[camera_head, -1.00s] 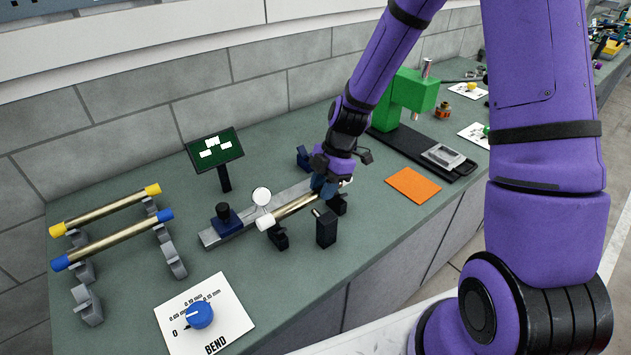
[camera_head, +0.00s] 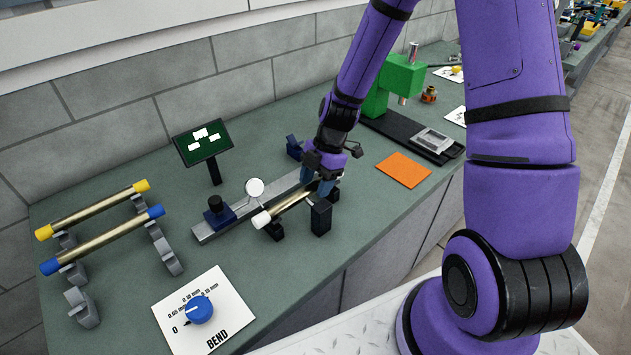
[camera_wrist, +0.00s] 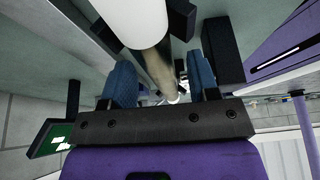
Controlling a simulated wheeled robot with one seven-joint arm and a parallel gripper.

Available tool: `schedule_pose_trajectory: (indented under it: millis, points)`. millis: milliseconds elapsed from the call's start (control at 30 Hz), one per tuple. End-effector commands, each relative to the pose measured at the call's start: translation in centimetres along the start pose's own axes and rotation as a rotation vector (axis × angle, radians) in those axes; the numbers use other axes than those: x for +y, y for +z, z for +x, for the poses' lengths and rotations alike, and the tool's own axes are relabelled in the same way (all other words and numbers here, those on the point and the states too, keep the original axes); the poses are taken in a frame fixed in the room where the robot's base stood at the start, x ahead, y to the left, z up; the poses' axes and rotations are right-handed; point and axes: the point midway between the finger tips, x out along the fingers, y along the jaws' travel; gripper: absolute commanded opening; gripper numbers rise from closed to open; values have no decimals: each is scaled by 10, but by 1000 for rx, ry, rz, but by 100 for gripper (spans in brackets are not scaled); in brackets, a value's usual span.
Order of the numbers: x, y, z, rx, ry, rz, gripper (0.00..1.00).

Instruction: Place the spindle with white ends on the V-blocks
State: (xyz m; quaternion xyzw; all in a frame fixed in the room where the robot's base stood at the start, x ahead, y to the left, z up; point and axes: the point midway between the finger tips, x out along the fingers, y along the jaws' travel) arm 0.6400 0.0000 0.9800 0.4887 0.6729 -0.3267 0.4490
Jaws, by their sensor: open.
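The spindle with white ends (camera_head: 290,203) has a brass shaft. It appears to lie across the two dark V-blocks (camera_head: 274,232) in front of the grey rail; the contact is partly hidden. One white end shows at its near left; the far end is hidden behind my gripper in the head view. My gripper (camera_head: 318,186) is over the far half of the shaft, with its blue fingers apart. In the wrist view the spindle (camera_wrist: 157,65) runs between the open fingers (camera_wrist: 161,84), with gaps beside the shaft.
A black block (camera_head: 321,217) stands close in front of the spindle. A round white dial (camera_head: 255,187) stands behind its near end. Yellow-ended (camera_head: 95,209) and blue-ended (camera_head: 105,239) spindles lie on grey supports at left. An orange mat (camera_head: 404,169) lies at right.

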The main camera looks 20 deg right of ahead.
Motion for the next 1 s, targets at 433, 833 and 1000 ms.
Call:
schedule_pose_trajectory:
  millis: [433,833,1000]
  points:
    - [1,0,-65,-3,6,0,55]
    - [0,0,-118,-1,1,1,55]
    - [-5,-6,-132,-32,7,54,55]
